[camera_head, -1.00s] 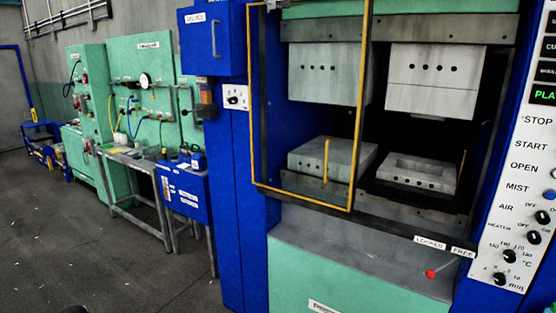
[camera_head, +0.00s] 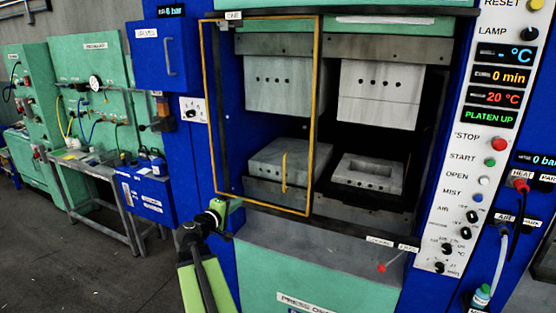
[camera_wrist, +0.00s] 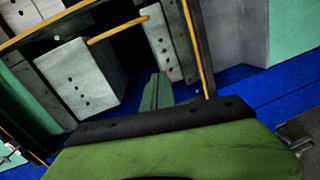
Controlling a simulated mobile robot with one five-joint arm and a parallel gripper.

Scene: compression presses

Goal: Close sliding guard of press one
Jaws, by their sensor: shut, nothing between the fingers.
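Press one (camera_head: 233,16) is a blue and green press with its label at the top. Its sliding guard (camera_head: 318,100), a yellow-framed see-through panel, covers the left part of the opening; the right part is uncovered. An upright yellow handle (camera_head: 285,172) stands on the guard and also shows in the wrist view (camera_wrist: 118,30), together with the frame. My gripper (camera_head: 218,208), green and black, is shut and empty. It appears just below the frame's lower left corner in the head view, apart from the handle. In the wrist view its green and black body fills the bottom.
A lever with a red knob (camera_head: 381,268) is below the opening, near labels reading locked and free. The control panel (camera_head: 468,150) is on the right and reads platen up. Grey mould blocks (camera_head: 370,175) sit inside. A bench (camera_head: 90,185) stands left; floor there is clear.

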